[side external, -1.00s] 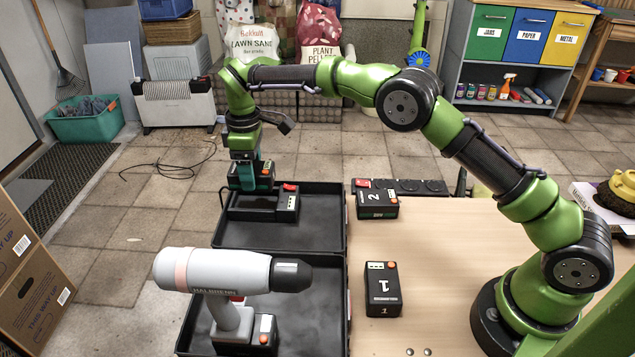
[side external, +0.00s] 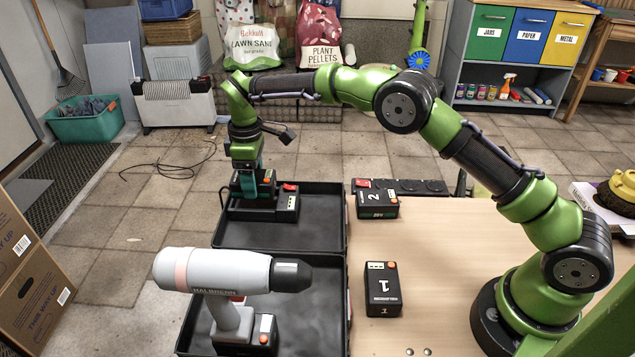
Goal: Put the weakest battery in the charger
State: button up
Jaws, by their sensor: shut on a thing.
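My gripper (side external: 254,182) is shut on a black battery (side external: 240,184) with a red button. The battery sits low at the left part of the black charger (side external: 286,204); whether it is fully seated I cannot tell. The charger stands in the rear black tray and has a red part at its right end. Battery 2 (side external: 376,202) lies on the wooden table at the tray's right. Battery 1 (side external: 383,289) lies nearer on the table. The grey drill (side external: 235,275) stands in the front tray with a battery (side external: 262,335) at its base.
A black power strip (side external: 410,187) with a red switch lies along the table's rear edge. The rear tray (side external: 290,238) is clear in front of the charger. The table (side external: 440,235) is bare to the right of the batteries.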

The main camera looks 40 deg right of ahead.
jog(key=shift+f, duration=0.25)
dwell(0.4)
jog(key=shift+f, duration=0.35)
jog(key=shift+f, duration=0.35)
dwell(0.3)
jog(key=shift+f, duration=0.35)
jog(key=shift+f, duration=0.7)
dwell(0.5)
